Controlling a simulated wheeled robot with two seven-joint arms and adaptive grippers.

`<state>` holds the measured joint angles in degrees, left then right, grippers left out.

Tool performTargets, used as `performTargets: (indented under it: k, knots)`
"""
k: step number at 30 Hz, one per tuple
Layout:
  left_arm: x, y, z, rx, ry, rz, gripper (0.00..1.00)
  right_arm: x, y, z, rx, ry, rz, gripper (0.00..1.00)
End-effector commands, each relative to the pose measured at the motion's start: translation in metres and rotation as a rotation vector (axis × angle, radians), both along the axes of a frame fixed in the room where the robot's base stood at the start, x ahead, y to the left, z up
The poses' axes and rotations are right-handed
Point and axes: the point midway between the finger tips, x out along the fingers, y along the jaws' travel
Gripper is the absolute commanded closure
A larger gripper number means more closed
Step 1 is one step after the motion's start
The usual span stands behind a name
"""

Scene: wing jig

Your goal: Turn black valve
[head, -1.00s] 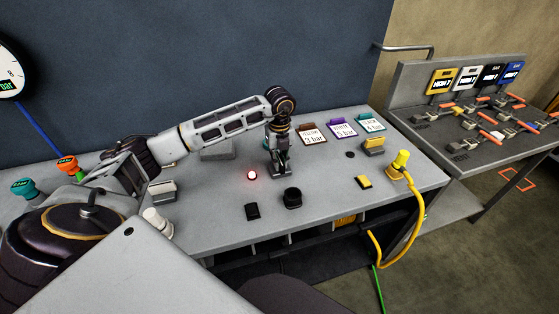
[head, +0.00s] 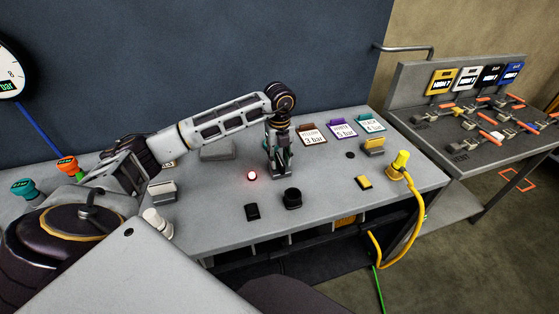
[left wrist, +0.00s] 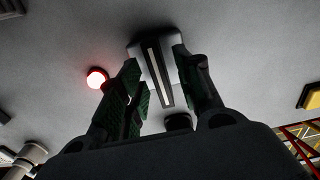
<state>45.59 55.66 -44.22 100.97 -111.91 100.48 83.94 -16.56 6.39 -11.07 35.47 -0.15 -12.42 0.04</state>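A dark bar-shaped handle with a pale stripe along its top (left wrist: 154,66) stands on a grey base in the left wrist view. I take it for the black valve. My left gripper (left wrist: 164,88) points down over it, open, with one green-padded finger on each side. Gaps show between the fingers and the bar. In the head view my left gripper (head: 280,172) is low over the bench and hides most of the handle. A round black knob (head: 292,197) stands just in front of it and shows partly in the wrist view (left wrist: 178,121). My right gripper is not in view.
A lit red lamp (head: 252,175) is left of the gripper. A black switch (head: 252,212), a yellow block (head: 363,182) and a yellow hose plug (head: 401,160) are on the bench (head: 225,235). Label cards, including a purple one (head: 342,129), stand behind. A gauge (head: 10,72) hangs at left.

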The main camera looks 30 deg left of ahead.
Motion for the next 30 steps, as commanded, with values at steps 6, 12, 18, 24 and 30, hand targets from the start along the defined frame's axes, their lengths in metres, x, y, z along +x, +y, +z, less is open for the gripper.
performTargets:
  k: [6, 12, 18, 24, 30]
  knots:
    - [0.001, 0.000, 0.029, 0.000, -0.004, 0.000, 0.65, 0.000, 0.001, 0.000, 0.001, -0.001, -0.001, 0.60]
    - [0.001, 0.000, 0.059, 0.000, -0.004, 0.000, 0.65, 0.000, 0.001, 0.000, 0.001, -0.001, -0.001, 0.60]
    - [0.000, 0.000, 0.086, 0.000, -0.003, 0.000, 0.65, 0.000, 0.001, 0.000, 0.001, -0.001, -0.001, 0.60]
    - [0.000, 0.000, 0.102, 0.000, -0.001, 0.001, 0.65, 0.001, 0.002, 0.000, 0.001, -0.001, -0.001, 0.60]
    - [0.000, 0.000, 0.107, -0.001, -0.001, 0.001, 0.65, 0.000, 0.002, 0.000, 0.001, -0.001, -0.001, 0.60]
